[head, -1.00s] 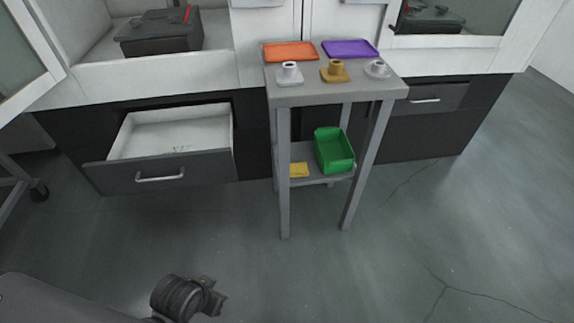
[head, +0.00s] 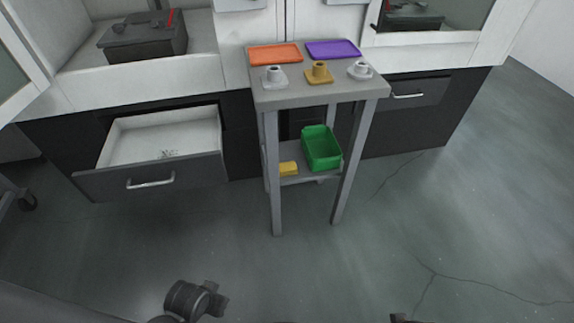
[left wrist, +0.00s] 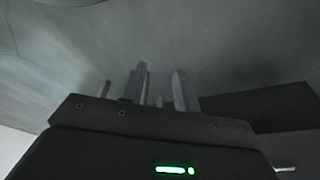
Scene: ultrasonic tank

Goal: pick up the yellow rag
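The yellow rag (head: 288,168) lies on the lower shelf of the grey stand, just right of its front left leg and left of the green bin (head: 321,148). My left gripper (head: 221,301) is low in the head view, well in front of the stand and apart from the rag. In the left wrist view its two fingers (left wrist: 161,88) stand apart with nothing seen between them. The rag cannot be made out in that view. A small dark piece at the bottom edge of the head view, right of centre, may be part of my right gripper (head: 402,318).
The stand's top (head: 300,94) holds an orange tray (head: 275,54), a purple tray (head: 333,49) and three small fittings. An open drawer (head: 150,178) juts out to the left of the stand. Floor in front of the stand is clear.

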